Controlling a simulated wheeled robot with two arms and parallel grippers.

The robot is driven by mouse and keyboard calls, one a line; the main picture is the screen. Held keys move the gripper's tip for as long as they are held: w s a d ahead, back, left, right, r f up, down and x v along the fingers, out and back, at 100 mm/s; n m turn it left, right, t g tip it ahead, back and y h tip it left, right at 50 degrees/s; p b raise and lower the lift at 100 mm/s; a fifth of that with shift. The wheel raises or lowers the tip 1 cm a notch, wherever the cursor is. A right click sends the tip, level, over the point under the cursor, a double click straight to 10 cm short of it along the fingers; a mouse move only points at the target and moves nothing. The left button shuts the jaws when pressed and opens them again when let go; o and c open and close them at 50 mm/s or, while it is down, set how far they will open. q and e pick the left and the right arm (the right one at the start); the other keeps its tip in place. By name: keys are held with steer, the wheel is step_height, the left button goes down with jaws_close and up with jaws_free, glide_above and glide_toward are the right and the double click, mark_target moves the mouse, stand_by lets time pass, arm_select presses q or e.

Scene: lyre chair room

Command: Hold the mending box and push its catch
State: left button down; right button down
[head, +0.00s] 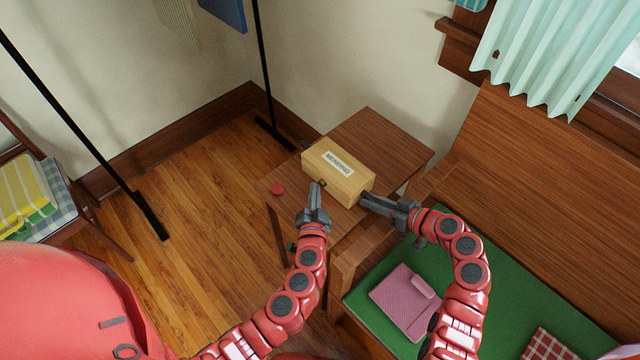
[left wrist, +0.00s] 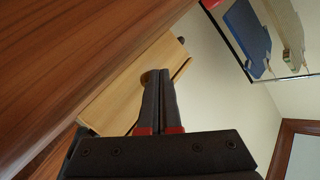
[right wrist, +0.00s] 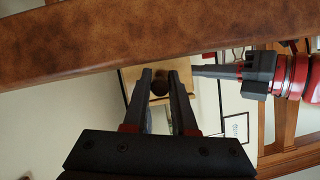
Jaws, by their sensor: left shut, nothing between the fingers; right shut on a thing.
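The mending box (head: 350,184) is pale wood with a "MENDING" label on its lid, and it stands on a small wooden table (head: 372,128). Its lid looks closed. A small catch (head: 323,183) is on its front face, and a round brown part shows in the left wrist view (left wrist: 147,77) at the fingertips. My left gripper (head: 315,186) is shut and empty, its tips at the catch; I cannot tell whether they touch. My right gripper (head: 366,199) is shut on the box at its right end, around a dark round knob (right wrist: 159,86).
A red round object (head: 277,190) lies on the table's left corner. A wooden bench with a green cushion (head: 370,297) stands at the right, with a pink item (head: 404,302) on it. A black stand (head: 266,80) rises behind the table.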

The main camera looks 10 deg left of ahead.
arm_select(q)
steer(key=shift+w+d, duration=0.25)
steer(key=shift+w, duration=0.1)
stand_by(0.5)
steer(key=shift+s, duration=0.15)
steer(key=shift+s+a, duration=0.65)
steer(key=shift+s, duration=0.05)
steer(key=shift+s+a, duration=0.75)
steer(key=shift+s, duration=0.25)
steer(key=shift+s+a, duration=0.75)
steer(key=shift+s, duration=0.25)
arm_select(e)
steer(key=c, duration=0.6)
jaws_free()
steer(key=shift+c, duration=0.2)
